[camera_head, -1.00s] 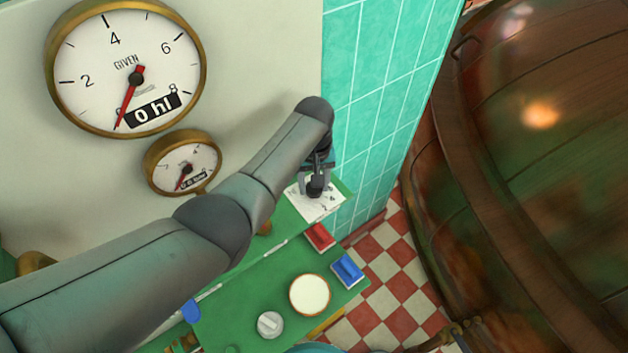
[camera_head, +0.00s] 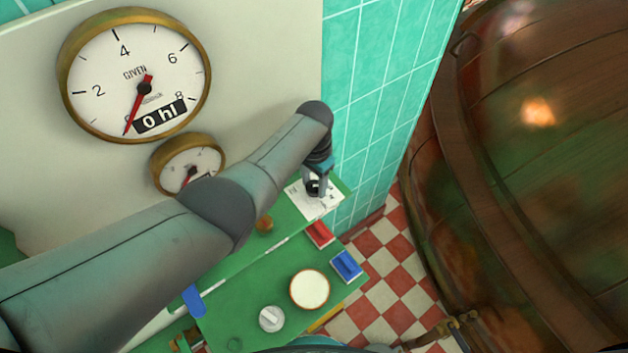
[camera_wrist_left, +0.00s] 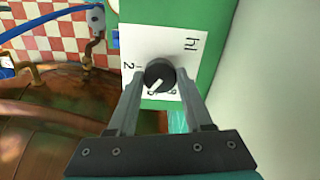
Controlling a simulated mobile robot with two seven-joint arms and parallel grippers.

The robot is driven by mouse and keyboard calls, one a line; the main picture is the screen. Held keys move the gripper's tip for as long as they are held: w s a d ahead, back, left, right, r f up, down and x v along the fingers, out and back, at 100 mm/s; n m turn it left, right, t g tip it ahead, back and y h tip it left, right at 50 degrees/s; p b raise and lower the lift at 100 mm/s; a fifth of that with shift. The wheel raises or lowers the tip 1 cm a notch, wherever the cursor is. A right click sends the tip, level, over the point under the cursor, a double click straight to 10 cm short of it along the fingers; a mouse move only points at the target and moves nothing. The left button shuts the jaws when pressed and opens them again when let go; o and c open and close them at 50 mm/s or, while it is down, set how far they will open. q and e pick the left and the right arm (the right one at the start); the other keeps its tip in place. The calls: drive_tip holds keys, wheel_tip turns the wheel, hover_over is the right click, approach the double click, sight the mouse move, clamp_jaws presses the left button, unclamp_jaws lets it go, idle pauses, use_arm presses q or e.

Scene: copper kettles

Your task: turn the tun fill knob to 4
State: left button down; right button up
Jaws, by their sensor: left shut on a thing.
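The tun fill knob (camera_wrist_left: 160,74) is round and black with a white pointer line. It sits on a white card (camera_wrist_left: 134,42) with printed numbers and "hl". In the left wrist view the pointer aims to the lower left. A "2" shows to the knob's left; the number nearest the pointer is partly covered by a finger, so I cannot read the setting. My left gripper (camera_wrist_left: 168,90) is shut on the knob, one finger on each side. In the head view the gripper (camera_head: 314,188) is over the card (camera_head: 325,204). My right gripper is not in view.
A large GIVEN dial (camera_head: 135,75) reads 0 hl; a smaller dial (camera_head: 187,162) is partly hidden by my arm. A copper vessel (camera_head: 540,180) stands right.

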use_arm(q)
drive_tip(key=shift+m, duration=1.4)
drive_tip(key=shift+c, duration=1.5)
unclamp_jaws()
